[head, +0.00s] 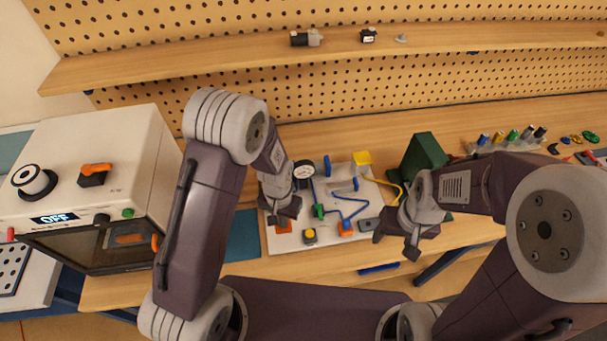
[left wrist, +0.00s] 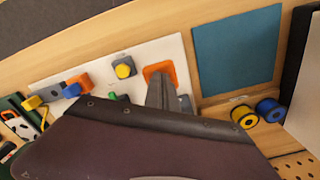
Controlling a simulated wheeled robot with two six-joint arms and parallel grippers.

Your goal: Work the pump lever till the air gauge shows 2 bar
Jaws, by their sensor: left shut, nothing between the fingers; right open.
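The white pneumatic board (head: 270,238) lies on the bench at the centre of the head view. The round air gauge (head: 303,169) stands at its back left; its reading is too small to make out. My left gripper (head: 281,217) is shut and empty over the board's left part. An orange piece (head: 284,227) shows beside its fingertips, and also in the left wrist view (left wrist: 169,68). I cannot tell whether they touch, nor which part is the pump lever. My right gripper (head: 396,246) is open and empty, at the board's right front.
The board carries blue tubing (head: 350,211), a yellow block (head: 362,158) and a yellow button (head: 310,235). A dark green object (head: 425,152) stands to the right. A white oven-like machine (head: 105,170) stands left. A blue mat (head: 243,236) lies beside the board.

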